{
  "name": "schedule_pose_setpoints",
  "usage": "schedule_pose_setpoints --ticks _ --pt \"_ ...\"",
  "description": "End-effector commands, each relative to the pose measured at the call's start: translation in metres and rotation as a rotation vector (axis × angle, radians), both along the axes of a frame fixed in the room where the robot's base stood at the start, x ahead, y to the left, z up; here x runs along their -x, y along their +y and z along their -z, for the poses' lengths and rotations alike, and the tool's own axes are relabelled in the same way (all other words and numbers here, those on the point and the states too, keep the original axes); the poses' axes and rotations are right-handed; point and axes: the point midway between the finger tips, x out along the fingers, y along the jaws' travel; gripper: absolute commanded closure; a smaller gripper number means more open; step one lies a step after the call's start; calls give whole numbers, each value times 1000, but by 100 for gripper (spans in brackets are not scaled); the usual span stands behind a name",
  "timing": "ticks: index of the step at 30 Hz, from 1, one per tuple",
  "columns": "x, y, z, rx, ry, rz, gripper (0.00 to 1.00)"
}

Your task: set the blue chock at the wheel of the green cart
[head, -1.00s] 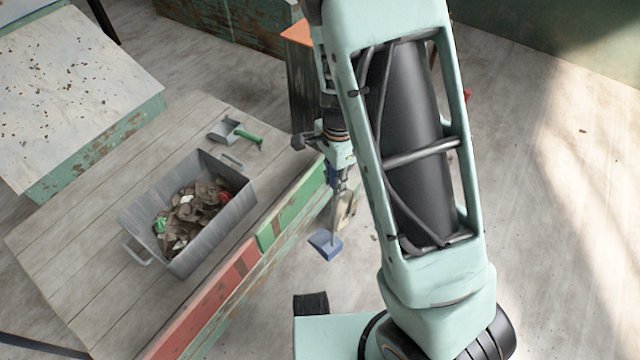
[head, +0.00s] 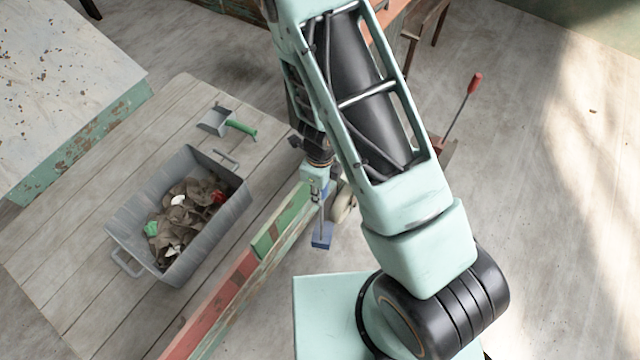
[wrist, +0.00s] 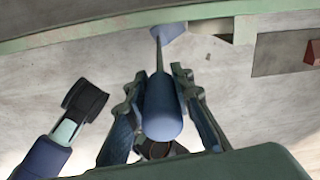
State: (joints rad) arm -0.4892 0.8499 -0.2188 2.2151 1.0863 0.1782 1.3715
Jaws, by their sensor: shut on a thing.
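The blue chock (head: 321,241) is a small block on a thin rod, beside the low edge with the green panel (head: 283,222). A pale wheel (head: 343,207) shows partly behind my arm, just above and right of the chock; I cannot tell whether they touch or which cart bears the wheel. My gripper (head: 318,190) is shut on the rod's blue handle, seen between its fingers in the wrist view (wrist: 160,112). The chock (wrist: 170,33) is at the rod's far end there, near a long green edge. Whether it rests on the floor is unclear.
A grey bin (head: 128,218) of clay scraps and a green-handled scoop (head: 240,127) are on the plank top at left. A red panel (head: 222,302) continues the edge. A red-handled rod (head: 461,110) stands at right. Floor farther right is clear.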

Motion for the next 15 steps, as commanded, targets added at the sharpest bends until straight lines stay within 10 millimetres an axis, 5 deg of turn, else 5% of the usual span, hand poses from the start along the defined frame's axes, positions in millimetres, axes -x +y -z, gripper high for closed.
schedule_pose_setpoints --ticks 15 --pt "0 0 43 0 -1 4 100"
